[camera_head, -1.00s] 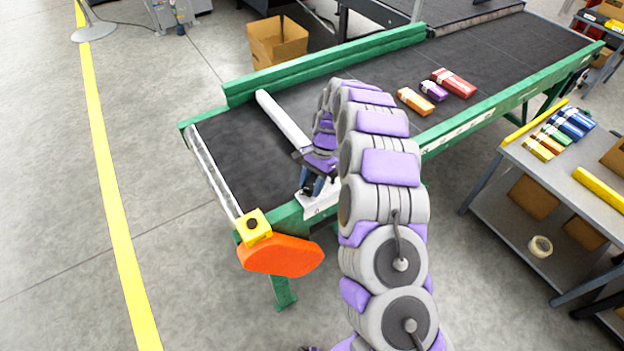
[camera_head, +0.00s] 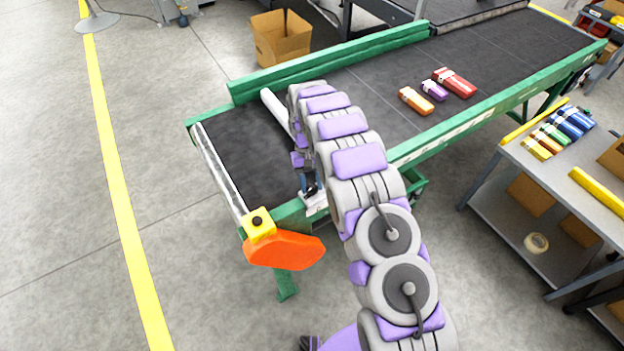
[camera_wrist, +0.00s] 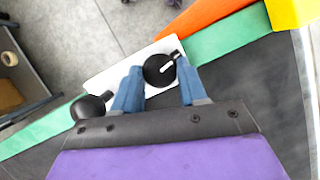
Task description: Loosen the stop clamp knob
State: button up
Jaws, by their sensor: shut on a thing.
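The round black knob (camera_wrist: 158,71) with a white pointer mark sits on a white clamp plate (camera_wrist: 112,80) at the green rail. My gripper (camera_wrist: 160,76) is shut on it, one blue finger on each side. A second black ball-shaped knob (camera_wrist: 88,107) stands at the left end of the plate, beside the left finger. In the head view my gripper (camera_head: 309,184) is at the conveyor's near rail, over the white plate (camera_head: 316,204). The knob is hidden there. The white stop bar (camera_head: 274,106) crosses the belt and is partly hidden behind my arm.
A yellow box with a black button (camera_head: 259,223) and an orange guard (camera_head: 286,250) stand at the conveyor's near left corner. Several coloured cartons (camera_head: 454,83) lie on the belt farther right. A grey cart (camera_head: 520,150) stands at right.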

jog(key=n+p, duration=0.1)
jog(key=n+h, duration=0.1)
jog(key=n, duration=0.1)
jog(key=n+t+h+p, duration=0.1)
jog(key=n, duration=0.1)
jog(key=shift+a+r+p, duration=0.15)
jog(key=shift+a+p, duration=0.1)
jog(key=shift+p, duration=0.05)
jog(key=shift+s+n+t+h+p, duration=0.15)
jog(key=shift+n+t+p, duration=0.3)
jog(key=shift+n, duration=0.6)
jog(key=shift+n+t+h+p, duration=0.25)
jog(key=shift+n+p, duration=0.3)
jog(key=shift+n, duration=0.5)
jog(key=shift+a, duration=0.1)
jog(key=o, duration=1.1)
jog(key=shift+c, duration=0.2)
jog(key=v, duration=1.7)
jog(key=shift+a+p, duration=0.2)
jog(key=shift+p, duration=0.2)
